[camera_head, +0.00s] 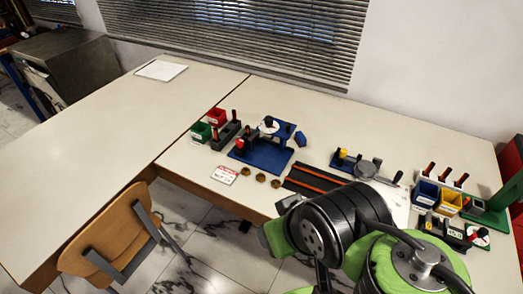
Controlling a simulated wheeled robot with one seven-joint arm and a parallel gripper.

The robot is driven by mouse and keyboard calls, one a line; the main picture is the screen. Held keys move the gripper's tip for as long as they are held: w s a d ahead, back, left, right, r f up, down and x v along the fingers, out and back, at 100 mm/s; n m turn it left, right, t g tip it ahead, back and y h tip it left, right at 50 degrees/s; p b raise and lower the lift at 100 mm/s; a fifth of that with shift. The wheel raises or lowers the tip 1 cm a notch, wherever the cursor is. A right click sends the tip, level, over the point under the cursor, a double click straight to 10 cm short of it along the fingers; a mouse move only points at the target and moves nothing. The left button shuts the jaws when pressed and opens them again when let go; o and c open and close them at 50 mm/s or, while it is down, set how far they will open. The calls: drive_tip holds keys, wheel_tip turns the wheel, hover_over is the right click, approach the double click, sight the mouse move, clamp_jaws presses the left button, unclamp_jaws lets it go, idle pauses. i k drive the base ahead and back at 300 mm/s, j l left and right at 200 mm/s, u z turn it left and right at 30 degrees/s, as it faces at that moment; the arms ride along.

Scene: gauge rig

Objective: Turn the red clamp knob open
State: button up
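A blue gauge rig (268,157) stands on the table near the middle of the view, with a round white dial (269,126) on it. A small red part (240,143) shows at the rig's left side; it may be the clamp knob, but it is too small to tell its shape or turn. Another small red knob-like part (474,237) shows at the right, by a second white dial (479,236). My arm fills the lower right foreground, right of and nearer than the blue rig. My gripper's fingers cannot be made out.
Red and green bins (202,131) stand left of the rig. A white card (225,174) and several brown rings (260,178) lie in front. Dark rails (314,181), blue and yellow bins (448,202) and upright handles are to the right. A chair (112,235) stands at lower left.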

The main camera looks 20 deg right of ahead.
sight(240, 143)
drive_tip(key=i+j, duration=0.4)
drive_tip(key=i, duration=0.15)
drive_tip(key=i+j, duration=0.4)
drive_tip(key=i, duration=0.1)
